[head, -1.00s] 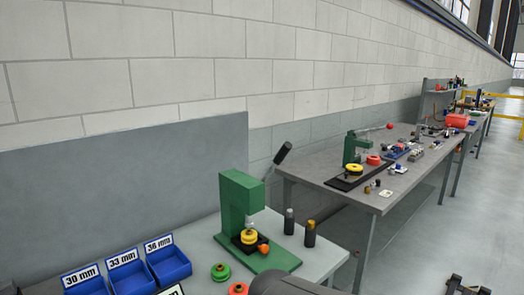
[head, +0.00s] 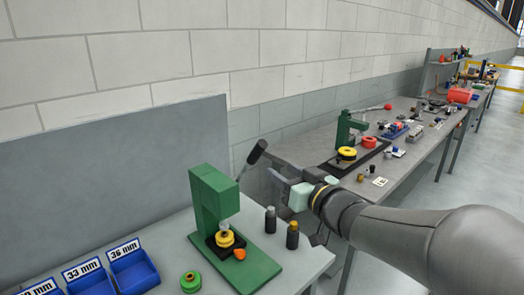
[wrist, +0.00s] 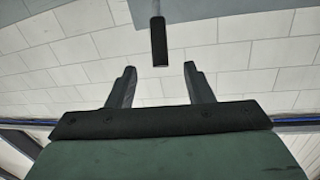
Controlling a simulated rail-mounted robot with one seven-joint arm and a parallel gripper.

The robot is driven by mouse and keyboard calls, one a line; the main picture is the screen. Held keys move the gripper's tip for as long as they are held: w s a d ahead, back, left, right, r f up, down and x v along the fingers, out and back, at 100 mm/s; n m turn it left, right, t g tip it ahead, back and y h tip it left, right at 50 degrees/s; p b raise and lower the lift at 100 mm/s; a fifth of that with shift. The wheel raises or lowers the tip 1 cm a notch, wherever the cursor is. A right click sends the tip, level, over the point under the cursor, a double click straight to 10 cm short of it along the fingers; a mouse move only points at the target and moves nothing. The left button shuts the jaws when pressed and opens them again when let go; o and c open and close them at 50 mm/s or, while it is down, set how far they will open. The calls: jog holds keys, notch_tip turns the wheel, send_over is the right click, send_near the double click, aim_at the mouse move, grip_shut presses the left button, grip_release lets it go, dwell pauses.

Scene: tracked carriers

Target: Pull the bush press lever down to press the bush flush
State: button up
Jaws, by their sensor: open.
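The green bush press (head: 212,212) stands on the near bench in the head view. Its lever (head: 250,162) slants up to the right and ends in a black grip. A yellow ring-shaped part (head: 225,239) sits under the ram; a small metallic piece shows above it, and whether it is flush cannot be told. My gripper (head: 275,180) is open and empty, just right of and slightly below the lever grip. In the wrist view the black lever grip (wrist: 158,42) lies between and beyond the two fingers of my gripper (wrist: 159,66), apart from both.
A green spool (head: 190,282) and blue bins (head: 134,272) are at front left. A second green press (head: 346,130) stands on the farther bench. A grey panel and wall are behind.

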aim_at(256, 153)
jog(key=p+x, duration=0.2)
jog(key=x, duration=1)
jog(key=shift+w+a, duration=0.2)
jog(key=shift+w, duration=0.15)
grip_shut()
jog(key=shift+f, duration=0.1)
